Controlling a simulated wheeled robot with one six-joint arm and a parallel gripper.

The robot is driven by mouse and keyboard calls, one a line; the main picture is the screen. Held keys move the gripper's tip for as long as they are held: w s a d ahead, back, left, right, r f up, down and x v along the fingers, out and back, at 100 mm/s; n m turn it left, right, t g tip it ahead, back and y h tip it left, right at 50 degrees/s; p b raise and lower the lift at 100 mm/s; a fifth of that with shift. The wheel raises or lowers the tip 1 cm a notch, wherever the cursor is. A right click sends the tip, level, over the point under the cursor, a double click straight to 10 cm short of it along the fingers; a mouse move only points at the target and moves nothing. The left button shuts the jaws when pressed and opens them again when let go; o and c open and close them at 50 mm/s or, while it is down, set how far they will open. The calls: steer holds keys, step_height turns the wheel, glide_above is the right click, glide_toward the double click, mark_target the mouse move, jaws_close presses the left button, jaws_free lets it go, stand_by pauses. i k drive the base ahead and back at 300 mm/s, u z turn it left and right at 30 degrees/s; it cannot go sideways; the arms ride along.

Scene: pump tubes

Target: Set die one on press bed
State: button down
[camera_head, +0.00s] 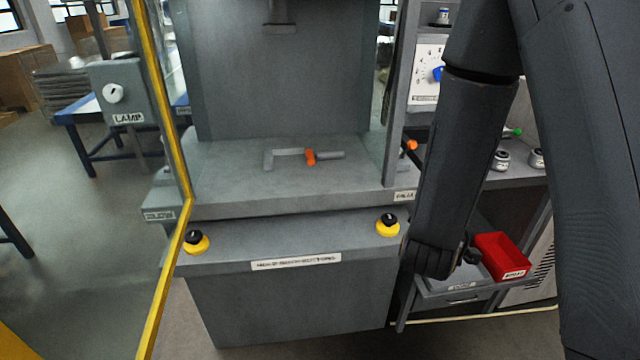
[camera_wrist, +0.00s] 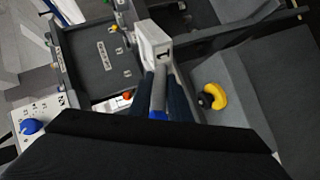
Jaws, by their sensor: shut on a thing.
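My gripper (camera_wrist: 161,95) is shut on a grey bar with a blue band (camera_wrist: 158,112). A pale block with a small dark mark (camera_wrist: 151,42) shows at the bar's far end; it looks like one piece with the bar. The grey press bed (camera_head: 235,180) is in the middle of the head view. A grey bent bar with an orange band (camera_head: 310,156) lies on it. In the head view my arm comes down right of the press, and my gripper's fingers and the held piece are hidden there.
Yellow-and-black buttons (camera_head: 388,226) (camera_head: 196,242) sit on the press front. A yellow-edged guard (camera_head: 150,80) stands at its left. At right are a red bin (camera_head: 501,257) and a grey drawer (camera_head: 450,294). A dark tray (camera_wrist: 90,85) shows in the wrist view.

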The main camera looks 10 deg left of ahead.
mark_target(233, 185)
steer(key=z, duration=1.8)
steer(key=k, duration=1.7)
steer(key=u, duration=1.25)
steer(key=i, duration=1)
steer(key=z, duration=0.05)
